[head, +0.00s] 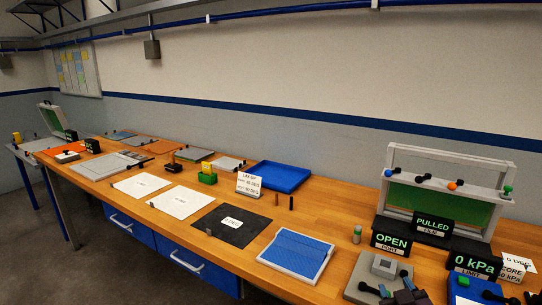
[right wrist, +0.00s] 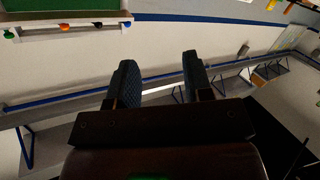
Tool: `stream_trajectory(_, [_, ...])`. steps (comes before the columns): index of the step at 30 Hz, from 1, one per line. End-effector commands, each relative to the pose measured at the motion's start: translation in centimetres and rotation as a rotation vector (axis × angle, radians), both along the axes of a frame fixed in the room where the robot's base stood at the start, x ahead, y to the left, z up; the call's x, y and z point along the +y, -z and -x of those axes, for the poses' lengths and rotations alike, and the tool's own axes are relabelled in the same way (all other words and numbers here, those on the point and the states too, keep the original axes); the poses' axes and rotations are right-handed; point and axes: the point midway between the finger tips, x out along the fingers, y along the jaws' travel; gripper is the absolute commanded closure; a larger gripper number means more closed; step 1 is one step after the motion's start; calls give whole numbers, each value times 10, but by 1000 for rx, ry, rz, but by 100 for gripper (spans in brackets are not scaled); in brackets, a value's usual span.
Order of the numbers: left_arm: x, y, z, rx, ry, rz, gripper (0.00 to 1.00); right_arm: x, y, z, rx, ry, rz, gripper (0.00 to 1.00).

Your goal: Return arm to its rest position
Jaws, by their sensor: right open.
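My right gripper (head: 390,286) shows at the lower edge of the head view, in front of a grey block. Its fingers stand apart in the right wrist view (right wrist: 160,80), with nothing between them. The wrist camera looks across the room, with the fingers clear of any object. My left gripper is in neither view.
The wooden bench (head: 330,205) runs along the wall. Near the right gripper are the OPEN sign (head: 391,243), the 0 kPa sign (head: 474,265) and the grey-framed green panel (head: 440,200). A blue ribbed pad (head: 295,252) and a blue tray (head: 278,176) lie farther left.

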Motion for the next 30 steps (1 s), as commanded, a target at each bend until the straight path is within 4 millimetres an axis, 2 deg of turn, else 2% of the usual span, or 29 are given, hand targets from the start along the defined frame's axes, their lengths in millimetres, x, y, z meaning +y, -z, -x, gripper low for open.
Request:
stream_trajectory(1, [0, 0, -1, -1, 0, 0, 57, 4, 27, 18, 34, -32, -26, 54])
stream_trajectory(5, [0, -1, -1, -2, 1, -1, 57, 11, 80, 63, 100, -82, -108, 54])
stream_trajectory(9, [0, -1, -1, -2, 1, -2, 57, 12, 133, 120, 199, -73, -210, 54])
stream_trajectory(12, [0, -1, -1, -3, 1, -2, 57, 10, 165, 160, 284, -44, -253, 54])
stream_trajectory(15, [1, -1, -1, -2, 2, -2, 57, 7, 186, 193, 347, -17, -263, 54])
stream_trajectory(18, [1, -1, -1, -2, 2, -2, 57, 4, 198, 214, 386, 1, -268, 54])
stream_trajectory(21, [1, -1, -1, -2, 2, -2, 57, 2, 203, 225, 406, 10, -269, 54])
stream_trajectory(30, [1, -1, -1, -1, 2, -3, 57, 1, 205, 227, 411, 12, -268, 54])
